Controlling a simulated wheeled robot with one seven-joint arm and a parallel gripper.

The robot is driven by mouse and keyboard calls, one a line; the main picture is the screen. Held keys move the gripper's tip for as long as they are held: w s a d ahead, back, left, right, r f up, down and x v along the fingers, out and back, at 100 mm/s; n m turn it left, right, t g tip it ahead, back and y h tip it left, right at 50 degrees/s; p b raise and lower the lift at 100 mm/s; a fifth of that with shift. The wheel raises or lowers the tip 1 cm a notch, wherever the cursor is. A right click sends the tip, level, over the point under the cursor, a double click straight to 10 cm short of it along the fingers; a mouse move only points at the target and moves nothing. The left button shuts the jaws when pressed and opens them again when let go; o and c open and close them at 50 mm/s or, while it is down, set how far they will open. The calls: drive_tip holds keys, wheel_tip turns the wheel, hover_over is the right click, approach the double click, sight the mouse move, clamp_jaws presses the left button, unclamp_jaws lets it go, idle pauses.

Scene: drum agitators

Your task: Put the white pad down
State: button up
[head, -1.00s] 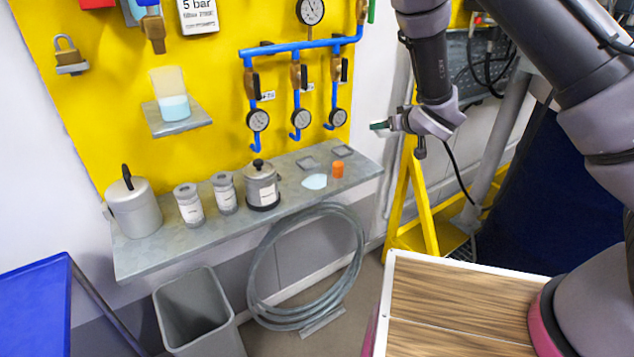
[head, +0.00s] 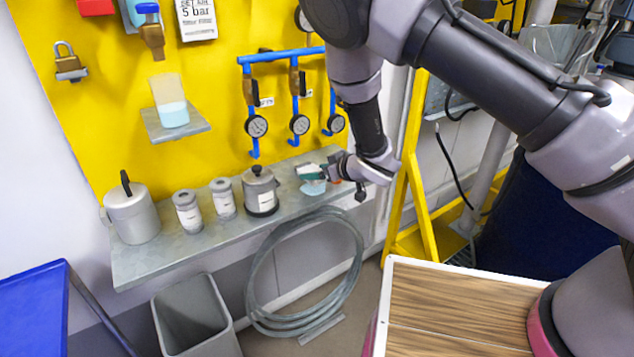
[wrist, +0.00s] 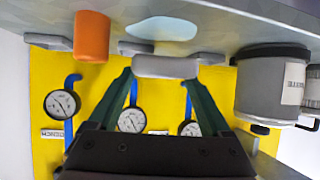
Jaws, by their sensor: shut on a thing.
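The white pad (wrist: 165,67) is a small pale block in the wrist view, pinched between the green fingertips of my gripper (wrist: 160,76). In the head view my gripper (head: 312,172) is over the right part of the grey wall shelf (head: 160,255); the pad itself is hard to make out there. A pale blue patch (wrist: 162,28) lies on the shelf just beyond the pad in the wrist view. I cannot tell whether the pad touches the shelf.
An orange cylinder (wrist: 91,36) stands close beside my gripper. A lidded grey pot (head: 261,190), two labelled jars (head: 188,211) and a larger canister (head: 132,212) stand left along the shelf. Gauges (head: 299,124) hang on the wall behind. A hose coil (head: 257,290) is below.

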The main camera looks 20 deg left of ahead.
wheel_tip(320, 180, down, 4)
drive_tip(key=shift+r, duration=0.25)
drive_tip(key=o, duration=1.2)
drive_tip(key=v, duration=1.2)
